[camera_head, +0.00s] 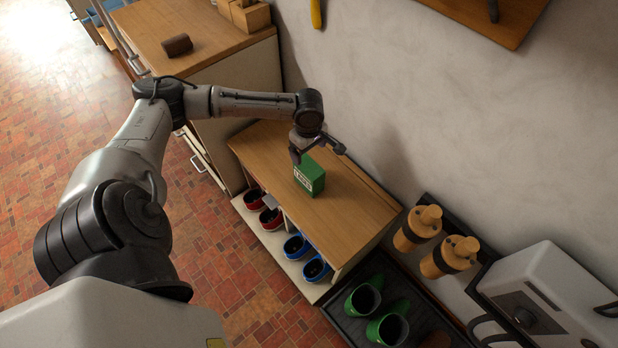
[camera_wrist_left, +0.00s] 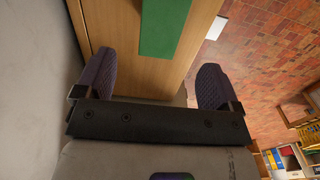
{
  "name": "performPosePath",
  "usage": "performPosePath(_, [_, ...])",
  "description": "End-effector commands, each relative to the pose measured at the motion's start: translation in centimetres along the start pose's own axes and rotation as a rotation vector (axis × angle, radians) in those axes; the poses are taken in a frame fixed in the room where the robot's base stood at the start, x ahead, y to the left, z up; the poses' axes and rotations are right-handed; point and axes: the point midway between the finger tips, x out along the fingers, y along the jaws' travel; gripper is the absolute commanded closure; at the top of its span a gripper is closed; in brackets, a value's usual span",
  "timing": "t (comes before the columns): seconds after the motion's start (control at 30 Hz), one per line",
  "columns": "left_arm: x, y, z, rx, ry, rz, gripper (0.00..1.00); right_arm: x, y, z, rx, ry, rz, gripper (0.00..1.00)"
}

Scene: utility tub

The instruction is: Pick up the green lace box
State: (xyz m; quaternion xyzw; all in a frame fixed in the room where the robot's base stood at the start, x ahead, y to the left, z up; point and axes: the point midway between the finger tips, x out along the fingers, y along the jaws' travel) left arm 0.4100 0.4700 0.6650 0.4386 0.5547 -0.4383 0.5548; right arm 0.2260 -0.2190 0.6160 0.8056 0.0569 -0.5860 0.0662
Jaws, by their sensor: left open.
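The green lace box (camera_head: 312,178) stands on the wooden top of a low shoe bench (camera_head: 355,208), with a white label on its front. My left gripper (camera_head: 318,152) is open just above and behind the box, partly overlapping its top edge in the head view. In the left wrist view, the green box (camera_wrist_left: 163,28) lies ahead at the top of the picture, between the lines of the two spread fingers of my left gripper (camera_wrist_left: 155,85). Nothing is between the fingertips. My right gripper is not in view.
Red shoes (camera_head: 268,220) and blue shoes (camera_head: 298,247) sit in the bench shelf below. Green boots (camera_head: 365,298) stand on a dark tray to the right. The wall (camera_head: 375,110) runs close behind the bench, and a taller cabinet (camera_head: 215,45) adjoins it at left.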

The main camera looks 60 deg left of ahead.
Motion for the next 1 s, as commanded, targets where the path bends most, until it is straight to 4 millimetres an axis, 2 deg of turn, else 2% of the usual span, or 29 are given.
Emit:
performPosePath(0.03, [1.4,0.0,0.0,0.000,-0.001,-0.001,0.12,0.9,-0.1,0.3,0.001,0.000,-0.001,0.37])
performPosePath(0.23, [4.9,0.0,0.0,0.001,-0.001,-0.001,0.12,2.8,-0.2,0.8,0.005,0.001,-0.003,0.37])
performPosePath(0.57, [6.5,-0.1,0.1,0.002,0.000,0.000,0.12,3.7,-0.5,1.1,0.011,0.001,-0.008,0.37])
performPosePath(1.0, [11.0,-0.2,0.4,0.003,0.000,0.000,0.12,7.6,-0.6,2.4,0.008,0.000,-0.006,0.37])
